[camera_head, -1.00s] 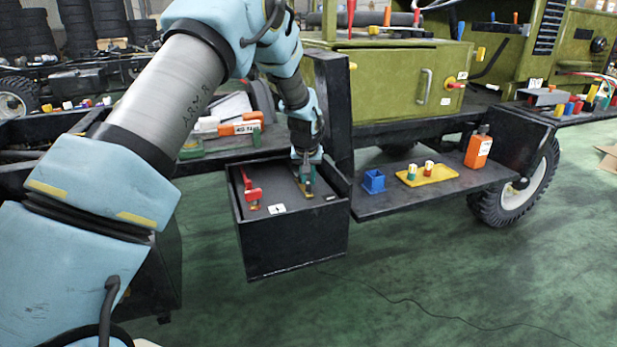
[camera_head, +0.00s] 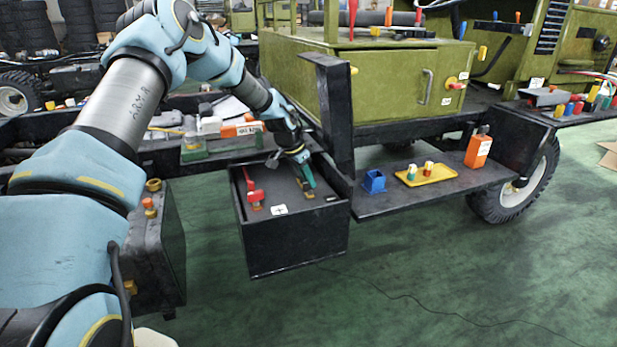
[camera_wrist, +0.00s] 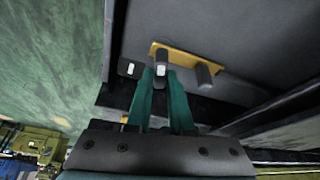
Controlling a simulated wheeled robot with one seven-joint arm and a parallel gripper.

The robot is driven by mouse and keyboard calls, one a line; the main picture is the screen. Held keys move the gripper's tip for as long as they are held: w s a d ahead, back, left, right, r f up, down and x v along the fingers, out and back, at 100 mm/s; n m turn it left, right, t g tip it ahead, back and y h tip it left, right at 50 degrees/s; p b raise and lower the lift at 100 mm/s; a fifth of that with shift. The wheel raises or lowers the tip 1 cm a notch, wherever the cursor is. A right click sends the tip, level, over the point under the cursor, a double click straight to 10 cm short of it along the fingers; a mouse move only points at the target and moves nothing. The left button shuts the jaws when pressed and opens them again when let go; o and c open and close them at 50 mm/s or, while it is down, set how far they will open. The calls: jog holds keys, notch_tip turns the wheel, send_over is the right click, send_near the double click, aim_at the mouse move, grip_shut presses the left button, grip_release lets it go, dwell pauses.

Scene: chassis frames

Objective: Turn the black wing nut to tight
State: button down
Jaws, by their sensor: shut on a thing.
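The black wing nut (camera_wrist: 161,58) sits by a brass clamp (camera_wrist: 182,57) in the open black box (camera_head: 297,248). In the wrist view the green fingers of my gripper (camera_wrist: 161,78) close around a dark upright part of the nut with a pale mark on its end. Another dark stub (camera_wrist: 204,73) stands to the right on the same brass piece. In the head view my gripper (camera_head: 308,178) reaches into the box at a tilt from the upper left, and its fingers hide most of the nut. I cannot tell how tight the nut is.
A red wing nut or lever (camera_head: 252,190) with a plus label (camera_head: 280,210) is at the left in the box. A black shelf (camera_head: 420,200) to the right bears a blue holder (camera_head: 374,181), a yellow tray (camera_head: 437,174) and an orange bottle (camera_head: 478,150).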

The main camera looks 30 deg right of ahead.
jog(key=shift+m+g, duration=0.3)
jog(key=shift+m, duration=0.3)
jog(key=c, duration=0.8)
grip_release()
jog(key=v, duration=1)
jog(key=shift+r, duration=0.4)
jog(key=shift+a, duration=0.2)
